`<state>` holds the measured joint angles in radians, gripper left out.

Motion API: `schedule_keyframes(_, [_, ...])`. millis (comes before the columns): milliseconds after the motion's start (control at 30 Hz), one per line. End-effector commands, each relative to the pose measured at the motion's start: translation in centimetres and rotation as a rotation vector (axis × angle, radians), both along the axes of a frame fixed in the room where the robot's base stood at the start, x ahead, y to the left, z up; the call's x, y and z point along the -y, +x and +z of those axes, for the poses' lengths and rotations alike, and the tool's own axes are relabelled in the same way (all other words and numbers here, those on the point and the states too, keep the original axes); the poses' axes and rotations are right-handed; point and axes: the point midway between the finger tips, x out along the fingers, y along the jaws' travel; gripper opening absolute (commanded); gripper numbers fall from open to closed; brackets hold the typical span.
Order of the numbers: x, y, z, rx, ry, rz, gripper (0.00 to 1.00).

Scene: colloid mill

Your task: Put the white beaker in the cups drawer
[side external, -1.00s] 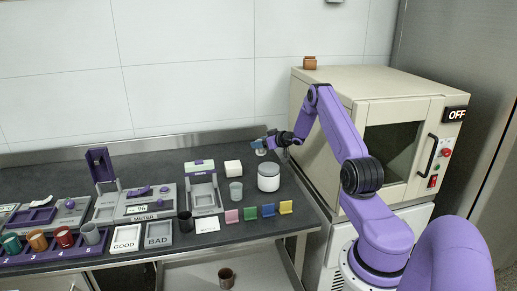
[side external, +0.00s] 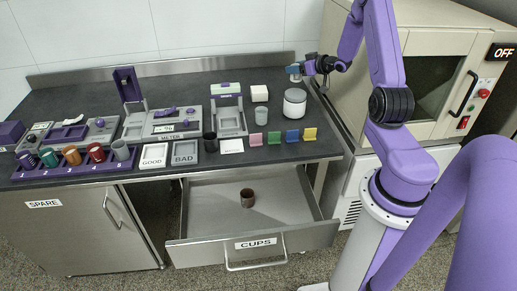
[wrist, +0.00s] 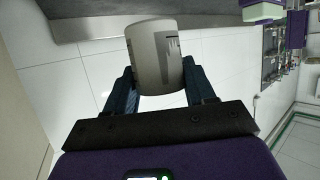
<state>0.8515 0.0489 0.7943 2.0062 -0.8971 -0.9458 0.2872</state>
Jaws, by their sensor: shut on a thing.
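The white beaker (wrist: 155,58) fills the space between my fingers in the wrist view, pale grey-white with dark markings on its side. My gripper (wrist: 160,85) is shut on it. The cups drawer (side external: 254,243), labelled CUPS, is pulled open below the counter. A brown cup (side external: 247,197) stands inside it, with bare floor around the cup.
A beige oven (side external: 420,60) stands at the right.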

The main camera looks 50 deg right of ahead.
Motion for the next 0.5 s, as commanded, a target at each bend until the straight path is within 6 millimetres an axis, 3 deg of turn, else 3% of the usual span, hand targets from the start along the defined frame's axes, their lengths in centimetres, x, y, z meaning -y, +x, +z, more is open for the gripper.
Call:
schedule_keyframes(167, [-2.4,1.3,0.1,0.0,0.001,0.016,0.23])
schedule_keyframes(500, [-8.9,3.5,0.4,0.001,0.003,0.047,0.23])
